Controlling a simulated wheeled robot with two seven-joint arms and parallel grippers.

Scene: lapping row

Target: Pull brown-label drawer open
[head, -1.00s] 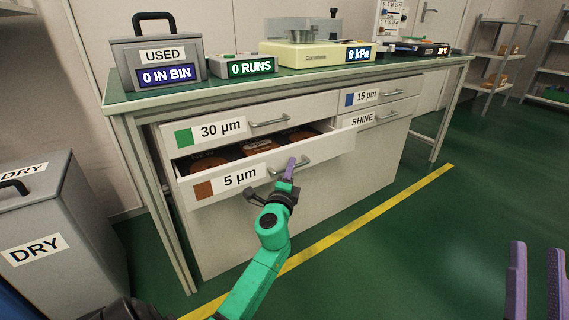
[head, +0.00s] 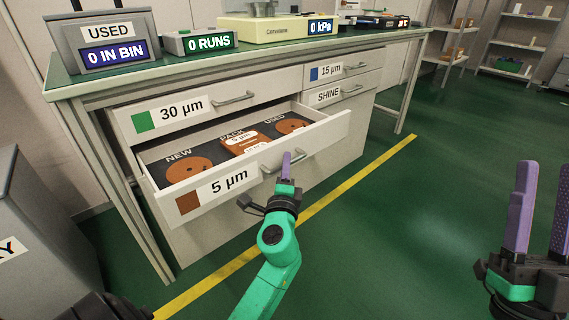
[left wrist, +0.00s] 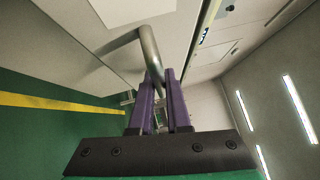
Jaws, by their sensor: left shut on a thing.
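The brown-label drawer (head: 222,184), marked 5 µm, stands well open from the cabinet. Its inside shows a brown disc (head: 189,170) on the side marked NEW, a brown pack (head: 243,140) in the middle and another brown disc (head: 291,125) on the side marked USED. My left gripper (head: 286,167) is at the drawer's handle (head: 292,159). In the left wrist view, its purple fingers (left wrist: 161,108) are shut on the metal handle (left wrist: 147,50). My right gripper (head: 537,210) is open and empty, away from the cabinet at the right.
Above is the shut 30 µm drawer (head: 175,118); the 15 µm drawer (head: 338,72) and SHINE drawer (head: 345,92) are shut too. A USED bin (head: 105,48) stands on the green bench top. A grey DRY bin (head: 35,240) is at left. Green floor is clear at right.

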